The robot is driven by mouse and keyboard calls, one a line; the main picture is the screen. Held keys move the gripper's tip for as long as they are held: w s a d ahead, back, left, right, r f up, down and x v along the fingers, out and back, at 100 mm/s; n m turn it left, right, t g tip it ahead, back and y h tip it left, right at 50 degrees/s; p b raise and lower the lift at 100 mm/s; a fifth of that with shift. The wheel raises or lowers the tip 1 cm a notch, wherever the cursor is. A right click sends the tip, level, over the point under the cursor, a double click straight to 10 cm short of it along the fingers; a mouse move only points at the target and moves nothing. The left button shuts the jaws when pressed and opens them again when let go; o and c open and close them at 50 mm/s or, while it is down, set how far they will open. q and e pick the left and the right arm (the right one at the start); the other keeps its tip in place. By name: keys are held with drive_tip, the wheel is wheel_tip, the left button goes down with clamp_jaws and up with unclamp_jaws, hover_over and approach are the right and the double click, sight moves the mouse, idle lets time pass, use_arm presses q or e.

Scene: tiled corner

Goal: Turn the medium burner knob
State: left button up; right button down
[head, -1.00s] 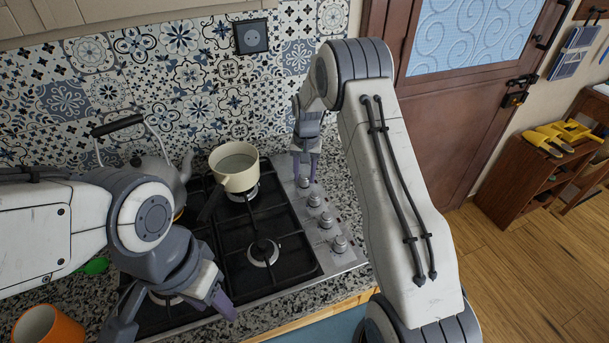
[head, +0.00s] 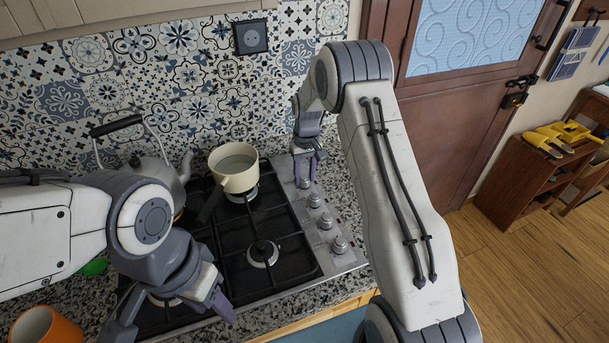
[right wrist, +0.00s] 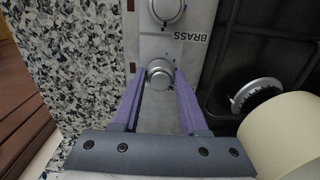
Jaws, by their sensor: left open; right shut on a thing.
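The hob (head: 335,262) has a row of several silver knobs along its right edge. My right gripper (head: 304,180) reaches down at the far end of this row. In the right wrist view its two purple fingers (right wrist: 160,86) lie on either side of a round silver knob (right wrist: 159,72) and are shut on it. A second knob (right wrist: 165,10) is beyond it, past the word BRASS. Other knobs (head: 326,221) stand free nearer the front. Which knob is the medium burner's is not marked clearly. My left gripper (head: 178,316) is open and empty over the hob's front left.
A cream pot (head: 234,178) sits on the back right burner, close to my right gripper. A grey kettle (head: 160,175) stands at the back left. An orange mug (head: 48,328) is at the lower left. The front right burner (head: 262,252) is bare.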

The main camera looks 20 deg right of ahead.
drive_tip(key=shift+c, duration=2.2)
unclamp_jaws()
